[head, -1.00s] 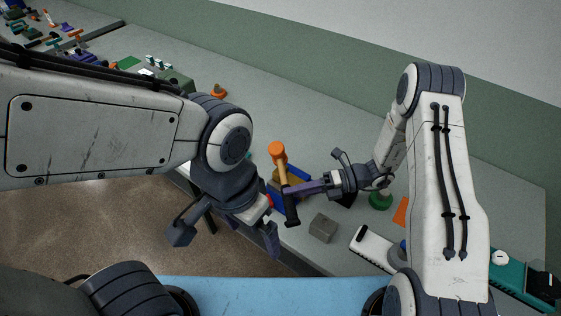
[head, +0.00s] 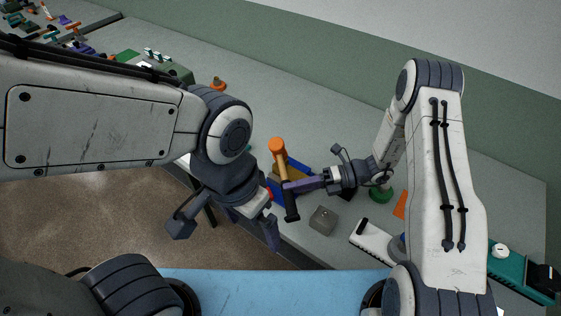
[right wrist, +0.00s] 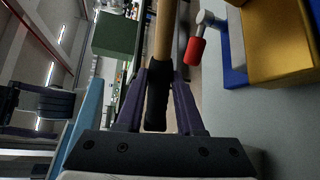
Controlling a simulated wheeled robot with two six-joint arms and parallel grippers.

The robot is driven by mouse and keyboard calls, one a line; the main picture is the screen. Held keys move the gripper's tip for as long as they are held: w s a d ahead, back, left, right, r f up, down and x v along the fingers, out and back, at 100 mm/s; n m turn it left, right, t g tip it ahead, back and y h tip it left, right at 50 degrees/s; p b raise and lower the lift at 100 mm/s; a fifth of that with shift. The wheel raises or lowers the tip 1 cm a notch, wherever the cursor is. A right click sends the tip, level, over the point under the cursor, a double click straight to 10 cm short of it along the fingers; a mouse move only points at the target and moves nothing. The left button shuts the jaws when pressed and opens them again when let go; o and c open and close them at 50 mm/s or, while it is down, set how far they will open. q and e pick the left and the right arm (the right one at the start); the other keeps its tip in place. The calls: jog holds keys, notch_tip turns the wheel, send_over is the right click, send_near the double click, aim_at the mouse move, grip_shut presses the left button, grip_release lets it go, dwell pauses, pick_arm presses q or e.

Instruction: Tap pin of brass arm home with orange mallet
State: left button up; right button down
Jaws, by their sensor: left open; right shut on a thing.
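The mallet has an orange head (head: 277,146) and a tan handle ending in a black grip (head: 291,206). My right gripper (head: 288,187) is shut on the grip, head up; the grip also shows between its purple fingers in the right wrist view (right wrist: 158,95). Behind the mallet is a blue fixture (head: 302,165) with a brass-coloured part (head: 290,174). The right wrist view shows this brass-coloured part (right wrist: 275,40) close up, beside a grey lever with a red handle (right wrist: 197,48). I cannot tell which piece is the pin. My left gripper (head: 253,227) is open and empty, left of the mallet.
A grey block (head: 322,220) sits near the bench's front edge. A green round thing (head: 381,194), an orange piece (head: 400,205) and a white bar (head: 374,240) lie right. An orange item (head: 217,84) stands further back. The middle back of the bench is clear.

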pick_arm(q)
jog(key=shift+f, duration=0.55)
pick_arm(e)
jog(key=shift+f, duration=0.75)
jog(key=shift+r, duration=0.1)
pick_arm(q)
notch_tip(320, 180, up, 4)
jog(key=p, duration=0.3)
pick_arm(e)
notch_tip(320, 180, up, 4)
jog(key=shift+r, duration=0.15)
pick_arm(q)
jog(key=shift+f, duration=0.15)
notch_tip(320, 180, down, 3)
jog(key=b, duration=0.2)
jog(key=shift+b, duration=0.4)
pick_arm(e)
notch_tip(320, 180, down, 4)
jog(key=shift+f, duration=0.25)
jog(key=shift+r, duration=0.1)
